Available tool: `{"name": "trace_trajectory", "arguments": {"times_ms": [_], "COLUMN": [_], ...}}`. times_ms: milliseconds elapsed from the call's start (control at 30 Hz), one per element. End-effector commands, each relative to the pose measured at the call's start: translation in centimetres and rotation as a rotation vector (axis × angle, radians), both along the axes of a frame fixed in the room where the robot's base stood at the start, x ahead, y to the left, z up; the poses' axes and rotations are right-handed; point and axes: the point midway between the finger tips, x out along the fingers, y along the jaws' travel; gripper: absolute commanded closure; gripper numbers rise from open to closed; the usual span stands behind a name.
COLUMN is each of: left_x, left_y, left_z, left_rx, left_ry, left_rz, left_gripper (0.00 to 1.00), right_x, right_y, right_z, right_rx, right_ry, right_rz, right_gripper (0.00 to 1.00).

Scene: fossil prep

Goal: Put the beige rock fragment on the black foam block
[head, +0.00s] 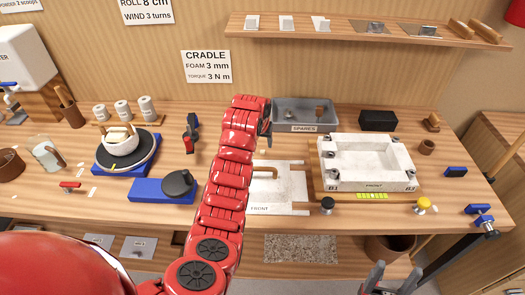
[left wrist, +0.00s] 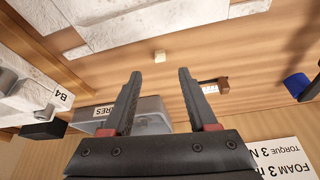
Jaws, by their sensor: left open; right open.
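The black foam block (head: 378,120) sits at the back right of the bench, right of the grey spares tray; it also shows in the left wrist view (left wrist: 43,131). A small beige piece (left wrist: 160,56), apparently the rock fragment, lies on bare wood beyond my left fingertips in the left wrist view. In the head view my left arm largely hides that area. My left gripper (left wrist: 157,73) is open and empty, above the bench and apart from the piece. In the head view its dark end (head: 267,122) shows beside the spares tray. My right gripper (head: 388,275) is open and empty at the bottom, before the bench's front edge.
The grey spares tray (head: 285,105) stands close to my left gripper. A white mould (head: 367,185) on a wooden board is at the right, and a white sheet (head: 285,205) lies left of it. A red-and-black tool (head: 191,133) stands left of my arm. A shelf (head: 300,35) hangs above.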

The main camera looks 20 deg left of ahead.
Motion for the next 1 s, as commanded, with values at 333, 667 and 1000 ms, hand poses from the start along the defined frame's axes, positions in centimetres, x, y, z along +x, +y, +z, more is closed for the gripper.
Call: {"name": "trace_trajectory", "arguments": {"times_ms": [333,667,1000], "left_x": [1.1,1.5,1.6], "left_y": [0.3,0.3,0.3], "left_z": [-3.5,-4.9,-4.9], "left_rx": [-0.003,-0.001,-0.001], "left_ry": [0.005,0.002,0.0], "left_rz": [0.002,0.001,0.001], "left_gripper": [0.42,0.42,0.78], "right_x": [0.0,0.0,0.0], "right_y": [0.0,0.0,0.0], "right_z": [2.7,3.0,3.0], "right_rx": [0.0,0.0,0.0], "right_ry": [0.0,0.0,0.0], "right_rz": [0.0,0.0,0.0], "right_gripper": [0.36,0.36,0.36]}}
